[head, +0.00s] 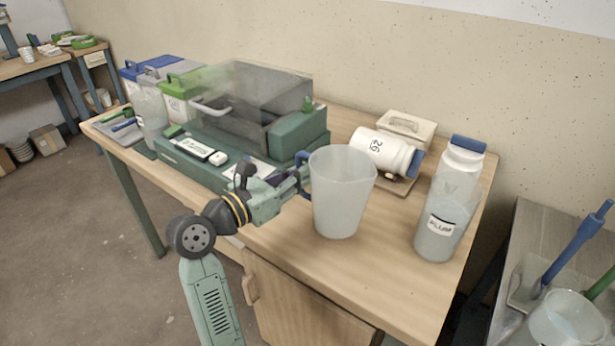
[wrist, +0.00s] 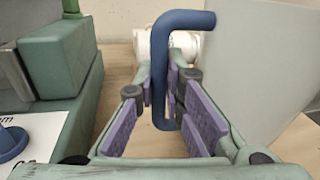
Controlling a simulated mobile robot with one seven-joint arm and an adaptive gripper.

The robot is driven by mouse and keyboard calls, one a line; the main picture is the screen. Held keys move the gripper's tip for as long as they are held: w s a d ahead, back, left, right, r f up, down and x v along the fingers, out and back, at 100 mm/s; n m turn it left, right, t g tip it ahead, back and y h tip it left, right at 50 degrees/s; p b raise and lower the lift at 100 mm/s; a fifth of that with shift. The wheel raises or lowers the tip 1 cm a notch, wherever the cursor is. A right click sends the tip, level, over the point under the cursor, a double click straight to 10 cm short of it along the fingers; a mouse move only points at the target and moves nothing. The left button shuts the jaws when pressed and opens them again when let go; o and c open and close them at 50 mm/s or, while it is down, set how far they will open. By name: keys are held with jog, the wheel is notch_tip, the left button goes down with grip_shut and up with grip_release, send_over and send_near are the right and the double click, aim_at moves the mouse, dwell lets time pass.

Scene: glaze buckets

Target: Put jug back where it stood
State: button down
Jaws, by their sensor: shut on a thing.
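The jug (head: 341,195) is a translucent, pale grey vessel with a blue handle, near the front of the wooden table in the head view. It looks upright. My gripper (head: 300,178) comes from the left and is shut on the jug's handle. In the wrist view the blue handle (wrist: 160,60) passes between the purple pads of my gripper (wrist: 165,118), and the jug's wall (wrist: 268,65) fills the right side. I cannot tell whether the jug's base touches the table or hangs just above it.
A green machine with a clear hood (head: 262,100) stands left of the jug. A white jar marked 26 (head: 380,150) lies on its side behind. A labelled bottle with a blue cap (head: 449,200) stands right. Bare table (head: 385,262) lies between the jug and bottle, near the front edge.

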jog(key=shift+w+d+f+p, duration=0.2)
jog(key=shift+f, duration=0.45)
jog(key=shift+w+d+f+p, duration=0.15)
jog(key=shift+w+d+f, duration=0.1)
jog(key=shift+f, duration=0.35)
jog(key=shift+w+d+f+p, duration=0.15)
jog(key=shift+w+f+p, duration=0.05)
jog(key=shift+f, duration=0.45)
jog(key=shift+f, duration=0.15)
jog(key=c, duration=1.7)
grip_release()
